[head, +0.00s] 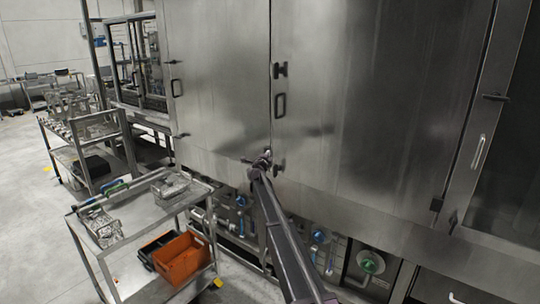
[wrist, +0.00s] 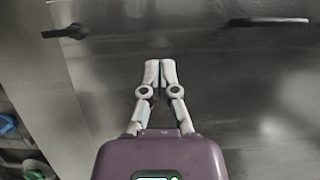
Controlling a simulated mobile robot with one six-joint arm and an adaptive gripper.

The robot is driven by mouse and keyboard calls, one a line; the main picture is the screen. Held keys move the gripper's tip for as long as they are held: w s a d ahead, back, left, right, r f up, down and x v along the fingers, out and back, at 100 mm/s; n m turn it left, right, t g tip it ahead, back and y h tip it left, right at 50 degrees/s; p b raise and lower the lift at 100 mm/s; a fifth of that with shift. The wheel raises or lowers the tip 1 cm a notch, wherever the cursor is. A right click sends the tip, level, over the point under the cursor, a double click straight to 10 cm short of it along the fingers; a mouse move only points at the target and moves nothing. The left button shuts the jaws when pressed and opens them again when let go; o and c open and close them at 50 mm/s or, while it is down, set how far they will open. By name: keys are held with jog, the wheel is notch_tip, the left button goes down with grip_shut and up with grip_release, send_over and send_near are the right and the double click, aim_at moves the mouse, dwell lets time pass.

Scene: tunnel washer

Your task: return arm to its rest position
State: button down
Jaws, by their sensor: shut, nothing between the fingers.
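My arm reaches up and forward in the head view toward the steel washer doors. My gripper (head: 265,158) is near the lower part of the seam between two doors, close to a dark latch (head: 279,166). I cannot tell whether it touches the door. In the wrist view my gripper (wrist: 160,64) has its two pale fingers together, shut and empty, with the brushed steel panel behind them. The left door (head: 220,80) and the right door (head: 350,110) both look closed.
A steel trolley (head: 140,232) with baskets on top and an orange crate (head: 182,260) below stands at the lower left. Another cart (head: 85,138) stands behind it. Open floor (head: 25,210) is at the left.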

jog(key=shift+s, duration=0.1)
jog(key=s+a+f+n+g+y, duration=0.1)
jog(key=s+f+n+g+y, duration=0.2)
jog(key=s+n, duration=0.5)
jog(key=s+a+f+n+g+y, duration=0.1)
jog(key=s+a+f+n+y, duration=0.25)
jog(key=s, duration=0.75)
jog(key=s+d+f+n+g+y, duration=0.1)
jog(key=s+f+n+g+y, duration=0.2)
jog(key=s+n+y, duration=0.5)
jog(key=s+d+f+g+h, duration=0.3)
jog(key=s+d, duration=0.1)
jog(key=s, duration=0.7)
jog(key=s+d+f+n+g+h, duration=0.1)
jog(key=s+d+f+g+h, duration=0.2)
jog(key=s, duration=0.9)
jog(key=s+d+f+n+g+h, duration=0.1)
jog(key=s+d+f+g+h, duration=0.2)
jog(key=s, duration=0.9)
jog(key=d+g, duration=0.1)
jog(key=d, duration=0.1)
jog(key=shift+s+d+f, duration=0.15)
jog(key=shift+s+d, duration=0.05)
jog(key=shift+d, duration=0.15)
